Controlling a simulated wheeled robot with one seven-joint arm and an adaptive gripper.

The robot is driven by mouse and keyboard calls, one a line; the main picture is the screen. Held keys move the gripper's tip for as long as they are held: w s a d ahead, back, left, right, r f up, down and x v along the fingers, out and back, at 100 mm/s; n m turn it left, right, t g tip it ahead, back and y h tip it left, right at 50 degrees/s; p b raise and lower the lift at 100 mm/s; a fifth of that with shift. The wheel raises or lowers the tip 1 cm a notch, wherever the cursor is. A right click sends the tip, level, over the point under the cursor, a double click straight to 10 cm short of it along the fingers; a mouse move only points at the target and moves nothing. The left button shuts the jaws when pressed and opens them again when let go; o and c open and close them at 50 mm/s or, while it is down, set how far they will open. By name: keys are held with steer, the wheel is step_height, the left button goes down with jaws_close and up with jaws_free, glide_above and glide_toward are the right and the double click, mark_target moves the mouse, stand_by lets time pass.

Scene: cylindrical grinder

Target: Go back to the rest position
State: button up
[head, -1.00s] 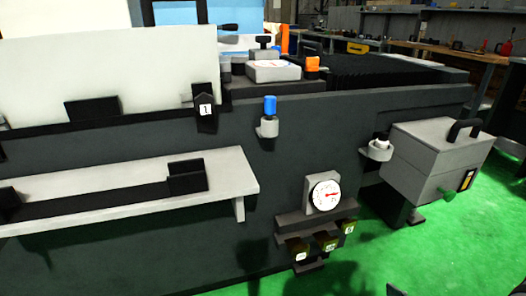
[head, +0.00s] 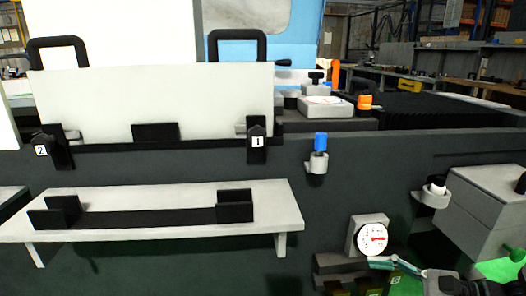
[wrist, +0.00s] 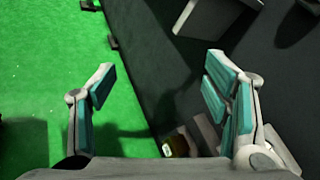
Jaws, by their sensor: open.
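My gripper (wrist: 160,68) is open in the wrist view, its two teal-padded fingers wide apart with nothing between them. Below the gap are the green floor and the dark side of the grinder. In the head view my gripper (head: 384,264) shows at the lower right, just below the white dial gauge (head: 372,239). I cannot tell whether it touches anything there.
The grinder front (head: 330,190) fills much of the head view. A light shelf (head: 180,235) with black brackets juts out at left. A blue-capped item (head: 320,142) sits in a holder. A grey box (head: 485,212) stands at right. Green floor (wrist: 50,60) is open at left.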

steer(key=s+a+r+n+g+h, duration=0.3)
steer(key=s+a+r+n+g, duration=0.6)
steer(key=s+a+n, duration=0.2)
steer(key=s+d+r+n+t+h, duration=0.1)
steer(key=s+d+r+n+h, duration=0.1)
steer(key=s+n+h, duration=0.25)
steer(key=s+d+r+n+h, duration=0.2)
steer(key=s+n+h, duration=0.1)
steer(key=s+h, duration=0.25)
step_height(320, 180, up, 36)
steer(key=t+p, duration=0.4)
steer(key=p, duration=3)
steer(key=shift+s+d+n+y, duration=0.25)
steer(key=shift+s+n+y, duration=0.05)
steer(key=shift+n, duration=0.05)
steer(key=shift+r, duration=0.1)
